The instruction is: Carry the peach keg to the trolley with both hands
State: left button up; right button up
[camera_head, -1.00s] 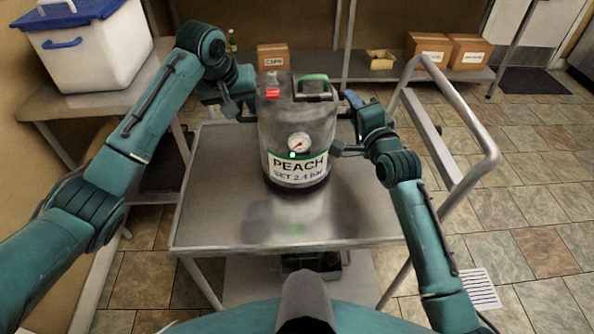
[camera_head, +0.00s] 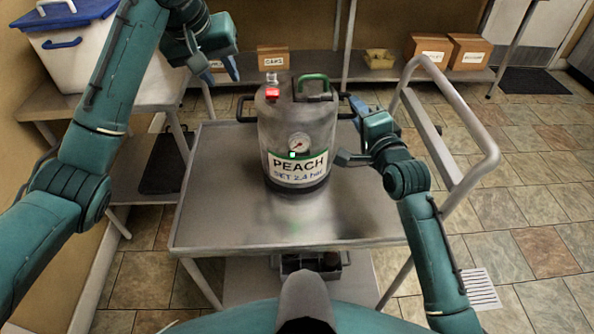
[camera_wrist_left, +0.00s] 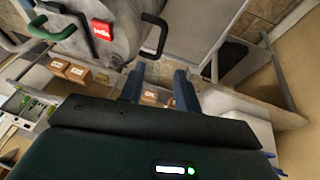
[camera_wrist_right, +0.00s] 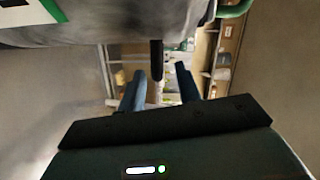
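The peach keg (camera_head: 297,125) is a grey metal cylinder with a PEACH label, gauge, red cap part and green top handle. It stands upright on the trolley's (camera_head: 230,220) metal top. Its black left side handle (camera_head: 244,107) is free. My left gripper (camera_head: 218,76) is open and empty, above and left of the keg; the handle also shows in the left wrist view (camera_wrist_left: 157,35), ahead of the fingers. My right gripper (camera_head: 348,130) is open beside the keg's right side. In the right wrist view the black right handle (camera_wrist_right: 156,60) lies between the finger lines, not gripped.
The trolley's push rail (camera_head: 445,120) rises on its right. A bench with a white, blue-lidded bin (camera_head: 90,45) stands at the left. Cardboard boxes (camera_head: 428,48) sit on a low back shelf. Tiled floor is clear at the right.

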jog(key=v, duration=0.9)
jog(key=shift+s, duration=0.2)
